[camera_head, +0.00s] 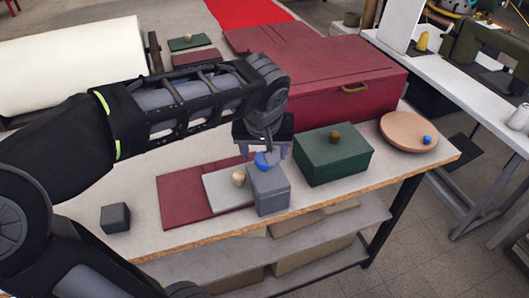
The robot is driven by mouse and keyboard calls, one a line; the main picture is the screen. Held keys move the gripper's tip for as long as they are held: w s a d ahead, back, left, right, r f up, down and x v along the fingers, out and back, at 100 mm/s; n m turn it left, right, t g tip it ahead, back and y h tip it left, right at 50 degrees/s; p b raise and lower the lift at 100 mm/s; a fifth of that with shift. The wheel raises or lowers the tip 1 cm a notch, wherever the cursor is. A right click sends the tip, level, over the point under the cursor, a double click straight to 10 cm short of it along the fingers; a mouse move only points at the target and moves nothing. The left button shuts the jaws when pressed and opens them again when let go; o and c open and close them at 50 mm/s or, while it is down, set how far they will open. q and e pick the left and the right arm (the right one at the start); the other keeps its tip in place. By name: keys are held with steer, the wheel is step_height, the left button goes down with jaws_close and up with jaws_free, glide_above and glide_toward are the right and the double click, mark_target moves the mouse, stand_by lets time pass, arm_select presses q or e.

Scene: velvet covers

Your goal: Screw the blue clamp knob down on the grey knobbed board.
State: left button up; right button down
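My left gripper (266,152) points down over the grey block, its two fingers spread apart on either side of a blue knob (262,161). The knob sits at the top of the grey block (270,192); whether a finger touches it I cannot tell. To the left of the block lies a flat grey board (223,190) with a pale beige knob (238,178) on it. The board rests partly over a dark red panel (183,202). Another blue knob (427,140) sits on a round wooden disc (407,131) at the right. My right gripper is not in view.
A green box (333,158) with a brown knob stands right of the grey block. A large red case (335,82) stands behind. A small dark cube (115,218) lies at the left front, near the table's front edge. A white roll (70,65) lies at the back left.

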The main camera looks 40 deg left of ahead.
mark_target(264, 162)
arm_select(q)
steer(key=shift+x, duration=1.25)
steer(key=c, duration=1.3)
